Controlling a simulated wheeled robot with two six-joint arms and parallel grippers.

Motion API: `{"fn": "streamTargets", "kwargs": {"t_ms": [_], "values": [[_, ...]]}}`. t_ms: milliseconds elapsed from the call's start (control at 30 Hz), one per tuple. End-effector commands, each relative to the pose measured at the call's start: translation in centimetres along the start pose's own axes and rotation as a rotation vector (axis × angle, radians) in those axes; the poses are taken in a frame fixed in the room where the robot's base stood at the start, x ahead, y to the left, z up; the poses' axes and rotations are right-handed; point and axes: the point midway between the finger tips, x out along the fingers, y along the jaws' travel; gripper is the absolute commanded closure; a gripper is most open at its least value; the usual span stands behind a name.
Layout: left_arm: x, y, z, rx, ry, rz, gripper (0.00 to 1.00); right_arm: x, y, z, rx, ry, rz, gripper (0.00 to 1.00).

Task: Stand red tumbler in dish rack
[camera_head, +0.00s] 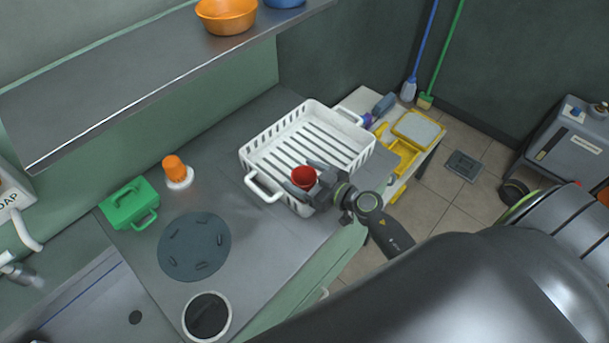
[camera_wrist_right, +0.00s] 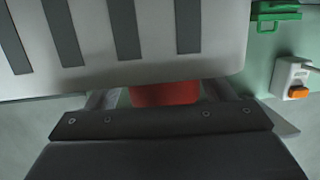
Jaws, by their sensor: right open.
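The red tumbler (camera_head: 303,177) is at the front side of the white dish rack (camera_head: 262,152), between the fingers of my right gripper (camera_head: 308,180). In the right wrist view the tumbler (camera_wrist_right: 165,93) shows as a red band between the two fingers (camera_wrist_right: 160,100), partly hidden by the gripper body. The right gripper is open around it. The rack's slatted white floor (camera_wrist_right: 155,50) fills the top of the wrist view. I cannot tell whether the tumbler's base touches the rack floor. My left gripper is not in view.
Left of the rack on the metal counter are an orange-topped item (camera_head: 174,168), a green caddy (camera_head: 130,204), a dark round mat (camera_head: 194,247) and a round white-rimmed opening (camera_head: 207,316). A shelf with an orange bowl (camera_head: 227,14) hangs above. A yellow tray (camera_head: 402,157) lies right of the rack.

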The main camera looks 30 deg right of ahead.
Motion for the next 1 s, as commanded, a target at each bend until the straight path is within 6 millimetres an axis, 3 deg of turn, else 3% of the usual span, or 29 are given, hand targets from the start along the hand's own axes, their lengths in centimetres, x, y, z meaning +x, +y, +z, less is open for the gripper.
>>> {"fn": "streamTargets", "kwargs": {"t_ms": [167,500,700,1000], "values": [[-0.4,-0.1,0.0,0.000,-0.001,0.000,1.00,-0.3,0.0,-1.3,-0.003,0.001,-0.001,0.24],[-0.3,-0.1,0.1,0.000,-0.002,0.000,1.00,-7.6,0.0,-1.0,-0.002,-0.004,-0.001,0.24],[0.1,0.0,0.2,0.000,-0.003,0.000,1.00,-10.8,0.0,-0.9,-0.001,-0.003,-0.001,0.24],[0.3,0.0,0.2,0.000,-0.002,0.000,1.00,-12.3,0.0,-1.1,0.000,0.000,0.000,0.24]]}}
